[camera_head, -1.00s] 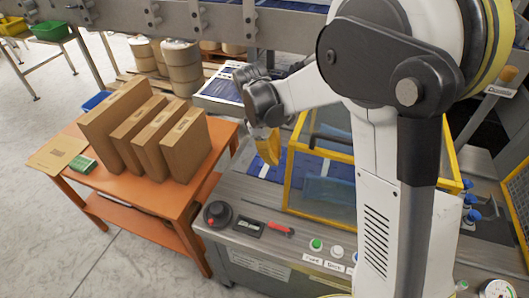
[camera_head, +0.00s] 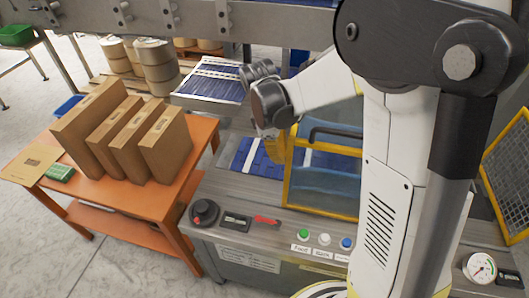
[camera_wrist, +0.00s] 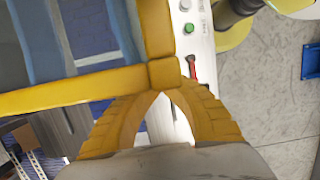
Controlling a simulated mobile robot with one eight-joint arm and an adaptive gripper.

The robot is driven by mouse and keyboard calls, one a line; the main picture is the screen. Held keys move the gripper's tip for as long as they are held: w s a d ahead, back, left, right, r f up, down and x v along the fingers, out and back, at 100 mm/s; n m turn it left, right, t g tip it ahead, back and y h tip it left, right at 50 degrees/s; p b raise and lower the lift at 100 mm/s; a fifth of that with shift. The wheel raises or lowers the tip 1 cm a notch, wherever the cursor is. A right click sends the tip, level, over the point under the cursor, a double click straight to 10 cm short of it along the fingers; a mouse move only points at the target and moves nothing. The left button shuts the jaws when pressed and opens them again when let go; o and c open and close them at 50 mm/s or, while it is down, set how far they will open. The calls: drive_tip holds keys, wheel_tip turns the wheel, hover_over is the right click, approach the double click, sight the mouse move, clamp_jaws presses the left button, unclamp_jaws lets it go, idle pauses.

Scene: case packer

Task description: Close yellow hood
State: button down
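The yellow hood (camera_head: 287,190) is a yellow frame with clear panels over the machine bed, left of my arm column in the head view. A dark bar handle (camera_head: 335,132) shows near its upper part. My arm hides its right side, and I cannot tell how far it stands open. My gripper (camera_head: 274,150) has yellow fingers and is at the hood's upper left corner. In the wrist view, the fingertips of my gripper (camera_wrist: 162,92) meet right by a corner of the hood frame (camera_wrist: 165,71). They look shut, with nothing visible between them; contact with the frame is unclear.
An orange table (camera_head: 195,165) with several upright brown cartons (camera_head: 165,145) stands left. A front panel carries a black knob (camera_head: 204,212), a red-handled switch (camera_head: 267,221) and buttons (camera_head: 324,239). A conveyor runs behind. A gauge (camera_head: 480,267) and mesh guard (camera_head: 508,160) are right.

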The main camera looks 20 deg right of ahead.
drive_tip(key=s+d, duration=1)
drive_tip(key=d, duration=0.5)
drive_tip(key=s+d, duration=1)
drive_tip(key=d, duration=0.5)
drive_tip(key=shift+s+d, duration=0.25)
drive_tip(key=shift+a, duration=0.1)
drive_tip(key=w+a+r+p, duration=0.1)
drive_tip(key=r, duration=0.2)
drive_tip(key=w+a+r+p, duration=0.1)
drive_tip(key=a+r, duration=0.1)
drive_tip(key=r, duration=0.1)
drive_tip(key=w+a+r+p, duration=0.1)
drive_tip(key=a+r+p, duration=0.1)
drive_tip(key=r, duration=0.1)
drive_tip(key=shift+w+a+r, duration=0.1)
drive_tip(key=shift+w+r, duration=0.2)
drive_tip(key=shift+r, duration=0.05)
